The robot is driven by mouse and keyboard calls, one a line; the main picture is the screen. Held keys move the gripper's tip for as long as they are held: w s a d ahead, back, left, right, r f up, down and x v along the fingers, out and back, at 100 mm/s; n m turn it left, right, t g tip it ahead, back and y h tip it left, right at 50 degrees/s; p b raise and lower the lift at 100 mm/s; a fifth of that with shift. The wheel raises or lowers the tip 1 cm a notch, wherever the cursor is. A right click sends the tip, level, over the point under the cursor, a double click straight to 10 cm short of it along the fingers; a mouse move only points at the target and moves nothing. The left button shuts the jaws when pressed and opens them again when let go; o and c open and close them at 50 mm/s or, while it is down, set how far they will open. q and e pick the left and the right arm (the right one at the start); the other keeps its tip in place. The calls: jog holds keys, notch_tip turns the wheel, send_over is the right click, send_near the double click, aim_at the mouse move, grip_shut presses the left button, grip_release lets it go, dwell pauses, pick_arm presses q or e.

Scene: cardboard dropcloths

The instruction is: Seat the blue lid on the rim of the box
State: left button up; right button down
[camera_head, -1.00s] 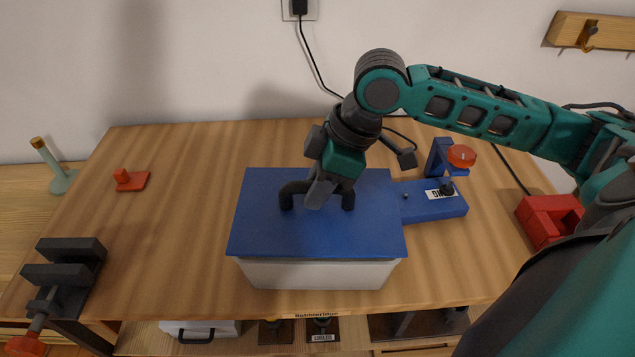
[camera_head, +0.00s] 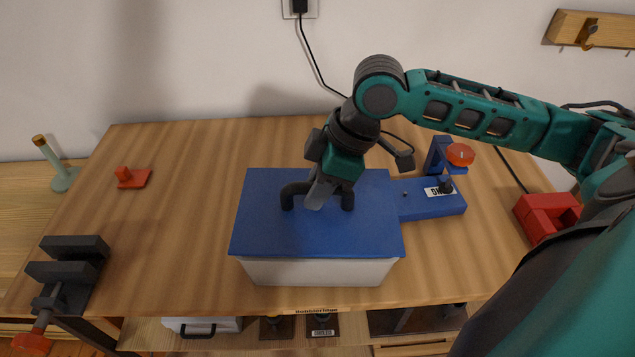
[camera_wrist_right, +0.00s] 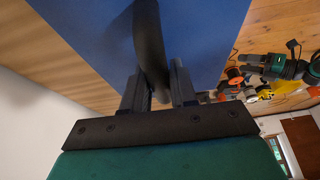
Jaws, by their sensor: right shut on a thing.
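The blue lid (camera_head: 272,225) lies over the top of the white box (camera_head: 320,272), near the front of the wooden table. It looks about level in the head view, and it hides the box's rim, so I cannot tell whether it is fully seated all round. My right gripper (camera_head: 317,197) is shut on the lid's dark arched handle (camera_head: 291,192). In the right wrist view the fingers (camera_wrist_right: 158,88) close around the handle (camera_wrist_right: 150,45), with the blue lid (camera_wrist_right: 205,30) beyond.
A blue clamp-like tool (camera_head: 432,205) stands right beside the lid. A red block (camera_head: 545,216) sits at the right edge. A small orange piece (camera_head: 132,178) and a dark vise (camera_head: 68,270) are on the left. The table's left middle is clear.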

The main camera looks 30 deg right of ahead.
jog(key=shift+f, duration=0.7)
jog(key=c, duration=0.8)
grip_release()
jog(key=v, duration=1.3)
jog(key=shift+a+p, duration=0.1)
jog(key=shift+p, duration=0.3)
